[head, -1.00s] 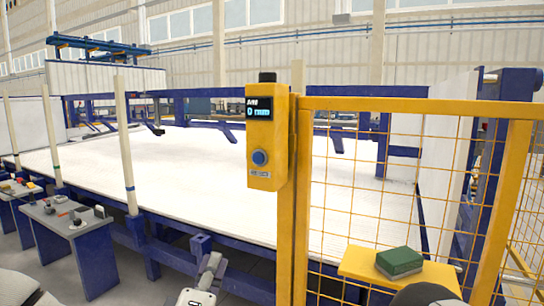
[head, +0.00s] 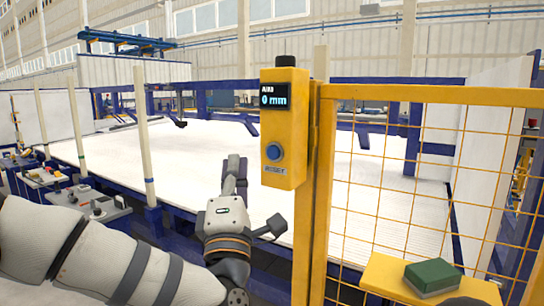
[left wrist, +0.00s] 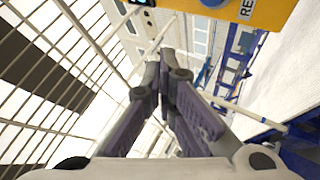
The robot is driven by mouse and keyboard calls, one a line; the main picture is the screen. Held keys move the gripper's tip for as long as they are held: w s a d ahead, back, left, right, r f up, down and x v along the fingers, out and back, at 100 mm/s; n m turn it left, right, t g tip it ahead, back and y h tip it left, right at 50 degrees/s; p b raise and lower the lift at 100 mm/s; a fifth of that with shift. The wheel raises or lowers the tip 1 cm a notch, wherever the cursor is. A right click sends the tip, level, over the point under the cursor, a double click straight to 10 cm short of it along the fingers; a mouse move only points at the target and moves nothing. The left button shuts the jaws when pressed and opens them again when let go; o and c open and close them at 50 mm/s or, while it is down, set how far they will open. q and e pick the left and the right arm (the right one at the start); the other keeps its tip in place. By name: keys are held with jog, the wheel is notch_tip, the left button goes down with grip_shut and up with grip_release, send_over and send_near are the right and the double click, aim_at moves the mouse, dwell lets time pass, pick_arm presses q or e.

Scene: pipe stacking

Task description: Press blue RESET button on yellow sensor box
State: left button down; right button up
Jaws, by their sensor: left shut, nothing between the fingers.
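The yellow sensor box (head: 284,130) is mounted on a yellow fence post, with a dark display reading "0 mm". Its round blue RESET button (head: 273,151) is on the front face above a label. My left gripper (head: 235,166) is left of the box at about the button's height, shut and empty, its fingers pointing upward in the head view. In the left wrist view, the shut fingertips (left wrist: 165,58) are apart from the box (left wrist: 262,12). Part of the blue button (left wrist: 213,3) shows at the top edge there. My right gripper is not in view.
A yellow mesh fence (head: 420,180) extends right of the box. A green block (head: 432,275) lies on a yellow shelf (head: 385,275) at lower right. A large white bed (head: 200,160) with a blue frame lies behind. A small grey table with controls (head: 95,208) stands at left.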

aim_at(273, 153)
pick_arm(q)
jog(key=w+d+b, duration=0.3)
jog(key=w+d, duration=0.1)
jog(key=w, duration=0.1)
jog(key=shift+w+f, duration=0.15)
jog(key=shift+w, duration=0.25)
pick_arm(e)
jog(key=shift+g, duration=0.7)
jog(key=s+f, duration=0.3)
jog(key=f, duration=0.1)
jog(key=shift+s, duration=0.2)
pick_arm(q)
jog(key=shift+d, duration=0.1)
jog(key=shift+w+d, duration=0.3)
jog(key=shift+w, duration=0.05)
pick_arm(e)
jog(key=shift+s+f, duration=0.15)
